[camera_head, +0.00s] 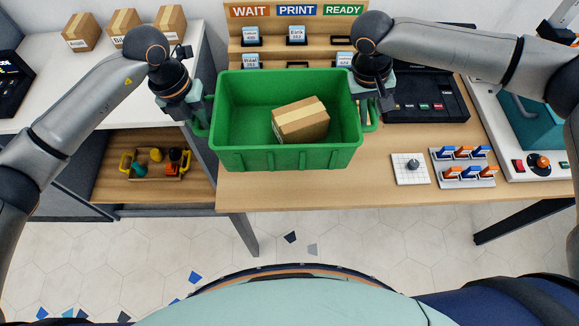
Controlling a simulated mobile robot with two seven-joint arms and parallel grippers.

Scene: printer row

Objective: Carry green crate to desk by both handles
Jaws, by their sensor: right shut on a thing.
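The green crate (290,160) is upright at the left end of the wooden desk (430,203), its near side close to the desk's front edge. I cannot tell whether it rests on the top or hangs just above it. A taped cardboard box (301,119) lies in the crate. My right gripper (374,112) is shut on the crate's right handle (372,121). My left gripper (199,120) is at the crate's left handle (203,131); its fingers are partly hidden, so its grip is unclear.
A WAIT, PRINT, READY rack (297,30) stands behind the crate. A black device (425,110), a white pad (411,169) and a switch panel (463,168) lie to its right. A white counter (60,66) with several boxes and a tray of tools (155,167) are at left.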

